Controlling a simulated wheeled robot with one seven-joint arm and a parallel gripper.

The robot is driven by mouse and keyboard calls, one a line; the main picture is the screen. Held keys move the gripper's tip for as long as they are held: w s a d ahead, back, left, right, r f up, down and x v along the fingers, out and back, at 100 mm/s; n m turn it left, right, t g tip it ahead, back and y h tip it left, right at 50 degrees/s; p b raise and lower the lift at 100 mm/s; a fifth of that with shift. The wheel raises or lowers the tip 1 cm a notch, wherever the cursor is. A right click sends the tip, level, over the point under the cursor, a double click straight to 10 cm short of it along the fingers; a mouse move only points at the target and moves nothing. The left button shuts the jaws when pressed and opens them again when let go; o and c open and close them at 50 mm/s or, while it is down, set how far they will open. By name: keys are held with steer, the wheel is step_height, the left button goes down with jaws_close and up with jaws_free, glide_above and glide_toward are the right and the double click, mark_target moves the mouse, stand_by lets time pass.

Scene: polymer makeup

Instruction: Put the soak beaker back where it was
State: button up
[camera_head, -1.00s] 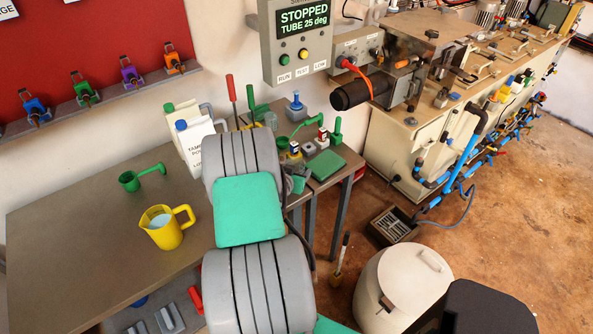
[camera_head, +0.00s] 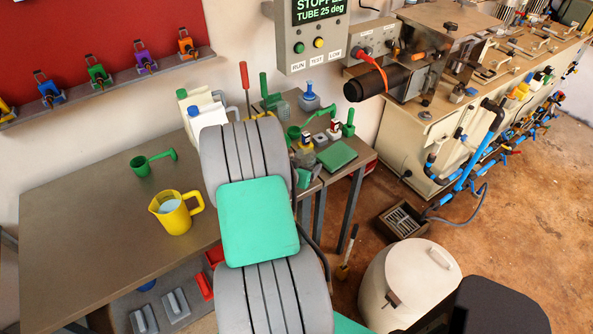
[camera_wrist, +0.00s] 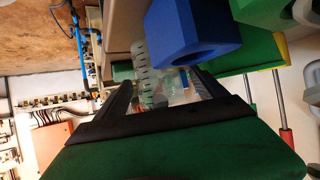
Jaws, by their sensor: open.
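My gripper (camera_wrist: 163,90) shows in the wrist view with its two black fingers apart. A clear, see-through vessel (camera_wrist: 178,84), which looks like the soak beaker, stands between and beyond the fingertips. I cannot tell whether either finger touches it.
A blue block with a round hole (camera_wrist: 192,38) sits close to the fingers. In the head view, a yellow jug (camera_head: 175,216) and a green ladle (camera_head: 141,165) stand on the left table. A green pad (camera_head: 337,155) lies on the small bench. A white bin (camera_head: 408,281) stands on the floor.

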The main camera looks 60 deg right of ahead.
steer(key=v, duration=0.7)
steer(key=shift+a+r+b, duration=0.15)
steer(key=shift+a+b, duration=0.05)
steer(key=shift+b, duration=0.2)
stand_by(0.7)
